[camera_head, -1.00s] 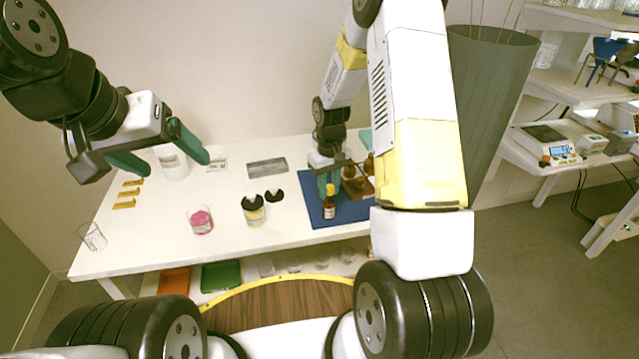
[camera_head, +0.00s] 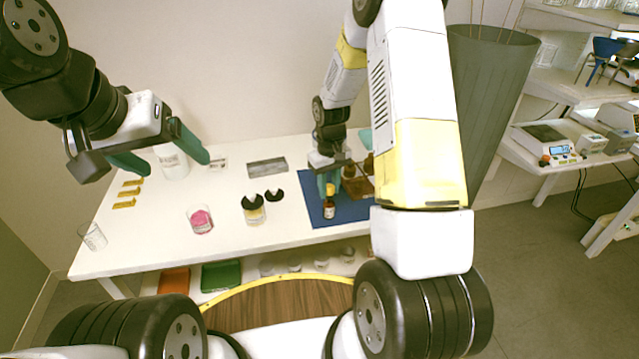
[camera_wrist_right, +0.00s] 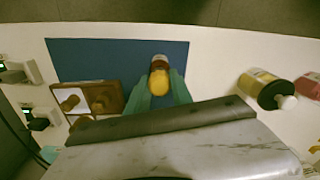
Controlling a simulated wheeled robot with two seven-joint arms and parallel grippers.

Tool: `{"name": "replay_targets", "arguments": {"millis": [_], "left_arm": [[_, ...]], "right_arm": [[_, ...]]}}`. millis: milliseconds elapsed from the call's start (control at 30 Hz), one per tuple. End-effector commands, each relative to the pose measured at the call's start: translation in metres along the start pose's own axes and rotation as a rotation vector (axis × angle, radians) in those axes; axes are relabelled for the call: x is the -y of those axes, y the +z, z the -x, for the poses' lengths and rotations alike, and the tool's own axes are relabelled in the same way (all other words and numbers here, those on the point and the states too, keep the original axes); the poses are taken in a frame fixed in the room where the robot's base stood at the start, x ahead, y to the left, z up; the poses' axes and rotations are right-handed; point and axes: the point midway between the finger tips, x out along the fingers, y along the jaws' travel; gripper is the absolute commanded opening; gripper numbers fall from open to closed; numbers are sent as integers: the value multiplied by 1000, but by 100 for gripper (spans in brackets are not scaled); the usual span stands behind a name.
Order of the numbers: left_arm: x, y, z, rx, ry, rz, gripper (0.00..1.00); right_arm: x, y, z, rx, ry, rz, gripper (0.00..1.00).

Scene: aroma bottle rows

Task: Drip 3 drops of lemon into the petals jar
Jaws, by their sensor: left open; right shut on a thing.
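A small brown bottle with a yellow cap and a pale label (camera_head: 329,208) stands upright on the blue mat (camera_head: 352,214); its label is too small to read. My right gripper (camera_head: 328,181) is shut on this bottle, and its green fingers lie on both sides of the yellow cap (camera_wrist_right: 159,82) in the right wrist view. A clear glass jar with pink contents (camera_head: 200,222), likely the petals jar, stands on the table left of the mat. My left gripper (camera_head: 172,160) is open and empty above the table's left part.
A wooden rack with brown bottles (camera_wrist_right: 88,102) is close to my right gripper. An empty glass (camera_head: 93,237) stands at the left edge.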

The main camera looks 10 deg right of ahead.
Motion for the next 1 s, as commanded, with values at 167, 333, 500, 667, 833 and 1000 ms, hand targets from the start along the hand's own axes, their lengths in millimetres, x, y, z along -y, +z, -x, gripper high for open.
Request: {"name": "replay_targets", "arguments": {"millis": [167,333,500,667,833,1000], "left_arm": [[0,0,0,0,0,0,80],[0,0,0,0,0,0,80],[0,0,0,0,0,0,80],[0,0,0,0,0,0,80],[0,0,0,0,0,0,80],[0,0,0,0,0,0,80]], "right_arm": [[0,0,0,0,0,0,17],[0,0,0,0,0,0,17],[0,-1,5,-2,0,0,17],[0,-1,24,-3,1,-1,17],[0,-1,44,-3,1,0,17],[0,-1,65,-4,1,0,17]]}}
